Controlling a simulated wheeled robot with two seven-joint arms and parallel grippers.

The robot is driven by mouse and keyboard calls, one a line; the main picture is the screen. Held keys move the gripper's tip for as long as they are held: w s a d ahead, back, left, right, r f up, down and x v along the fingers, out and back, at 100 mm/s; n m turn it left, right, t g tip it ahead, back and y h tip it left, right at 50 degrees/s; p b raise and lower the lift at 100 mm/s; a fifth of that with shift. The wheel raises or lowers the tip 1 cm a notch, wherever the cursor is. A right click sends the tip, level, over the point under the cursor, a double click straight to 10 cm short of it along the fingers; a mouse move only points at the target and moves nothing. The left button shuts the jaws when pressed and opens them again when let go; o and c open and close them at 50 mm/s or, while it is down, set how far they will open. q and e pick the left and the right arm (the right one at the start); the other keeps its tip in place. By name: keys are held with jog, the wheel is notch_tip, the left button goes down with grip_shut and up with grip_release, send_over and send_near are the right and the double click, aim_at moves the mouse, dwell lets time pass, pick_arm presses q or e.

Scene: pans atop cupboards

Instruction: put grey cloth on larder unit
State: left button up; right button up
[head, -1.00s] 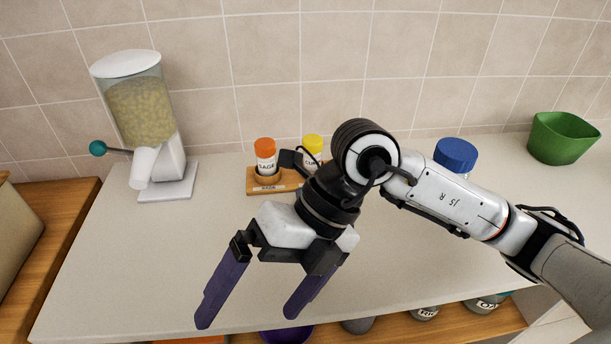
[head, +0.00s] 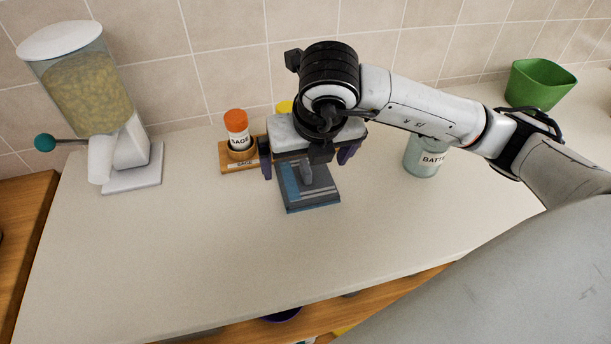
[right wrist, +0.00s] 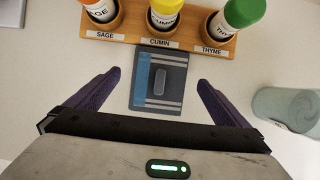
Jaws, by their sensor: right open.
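My right gripper (head: 307,160) is open above the cloth, pointing down. In the right wrist view its purple fingers (right wrist: 159,79) are spread to either side of the cloth, apart from it. My left gripper is not in view. I cannot tell which unit is the larder unit.
A wooden spice rack (right wrist: 158,37) holds sage, cumin and thyme jars just behind the cloth. A dispenser (head: 90,100) stands at left. The front of the worktop is clear.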

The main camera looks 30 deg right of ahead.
jog(key=shift+x, duration=1.45)
jog(key=c, duration=1.2)
